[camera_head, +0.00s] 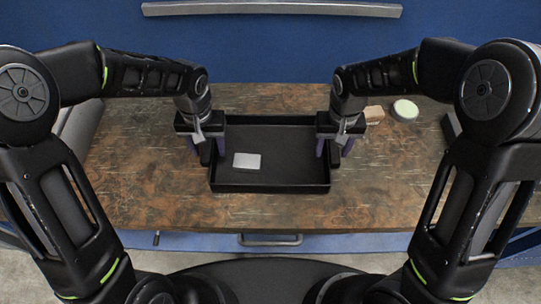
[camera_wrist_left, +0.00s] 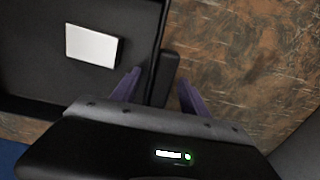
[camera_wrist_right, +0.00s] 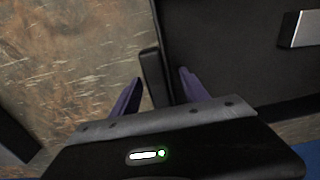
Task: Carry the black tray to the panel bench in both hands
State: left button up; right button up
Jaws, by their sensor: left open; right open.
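The black tray (camera_head: 270,187) lies on the brown workbench, with a small pale block (camera_head: 247,161) inside it left of centre. My left gripper (camera_head: 206,148) is at the tray's left side. In the left wrist view its purple fingers (camera_wrist_left: 158,88) are open, one on each side of the tray's left handle (camera_wrist_left: 166,78). My right gripper (camera_head: 335,148) is at the tray's right side. In the right wrist view its purple fingers (camera_wrist_right: 157,88) are open, one on each side of the right handle (camera_wrist_right: 151,76). Contact between fingers and handles cannot be told.
The brown workbench (camera_head: 140,180) has bare room left and right of the tray. A wooden block (camera_head: 374,114) and a pale green round thing (camera_head: 405,109) stand behind my right gripper. A blue wall (camera_head: 270,45) with a grey bar (camera_head: 270,8) is behind. A drawer handle (camera_head: 270,240) is at the front.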

pick_arm(q)
notch_tip(320, 180, up, 12)
dwell(0.5)
pick_arm(e)
notch_tip(320, 180, up, 12)
dwell(0.7)
dwell(0.5)
